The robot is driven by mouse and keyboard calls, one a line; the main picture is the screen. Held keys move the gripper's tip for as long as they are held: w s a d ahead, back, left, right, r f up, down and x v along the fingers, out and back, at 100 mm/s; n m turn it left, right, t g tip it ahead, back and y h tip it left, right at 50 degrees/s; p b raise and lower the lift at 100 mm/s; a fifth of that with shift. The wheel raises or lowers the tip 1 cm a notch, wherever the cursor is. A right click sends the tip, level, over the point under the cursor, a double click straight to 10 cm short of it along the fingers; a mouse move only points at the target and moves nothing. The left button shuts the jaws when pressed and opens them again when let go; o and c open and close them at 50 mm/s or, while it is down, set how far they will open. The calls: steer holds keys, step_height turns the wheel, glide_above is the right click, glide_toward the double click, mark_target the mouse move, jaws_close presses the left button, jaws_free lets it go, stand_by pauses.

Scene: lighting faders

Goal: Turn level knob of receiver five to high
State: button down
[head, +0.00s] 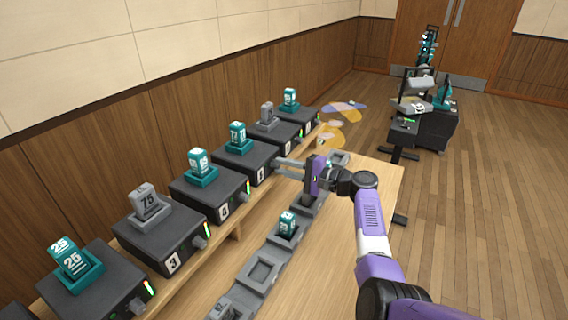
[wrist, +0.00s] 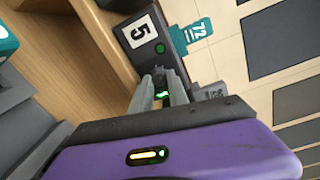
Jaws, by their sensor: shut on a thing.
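Receiver five (head: 242,160) is a dark box in the row on the shelf, with a teal pack (head: 237,136) in its cradle. In the wrist view its front shows a white label "5" (wrist: 140,35) and a round green light (wrist: 160,48). My gripper (head: 279,167) reaches its front from the right. In the wrist view the two grey fingers of my gripper (wrist: 160,77) are closed in at the front panel, shut on the level knob. The knob is mostly hidden between the fingertips, so its setting cannot be read. A green glow (wrist: 162,95) shows between the fingers.
Receiver four (head: 208,190) and receiver three (head: 160,238) stand to the left; receiver six (head: 276,132) stands just beyond. A row of grey trays (head: 260,275) lies on the wooden table below, one with a teal pack (head: 287,224). A dark equipment cart (head: 433,128) stands behind.

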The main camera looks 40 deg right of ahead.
steer(key=m+p, duration=0.5)
steer(key=m, duration=0.5)
steer(key=shift+m+y, duration=0.4)
steer(key=m+p, duration=0.2)
steer(key=m, duration=0.4)
steer(key=shift+f, duration=0.15)
steer(key=m, duration=0.2)
steer(key=m+p, duration=0.1)
steer(key=m, duration=0.2)
steer(key=shift+s+a+f+t, duration=0.1)
steer(key=shift+a+f+t, duration=0.05)
steer(key=shift+t, duration=0.15)
steer(key=c, duration=1.3)
jaws_free()
steer(key=shift+p+v, duration=1.3)
steer(key=shift+v, duration=2.6)
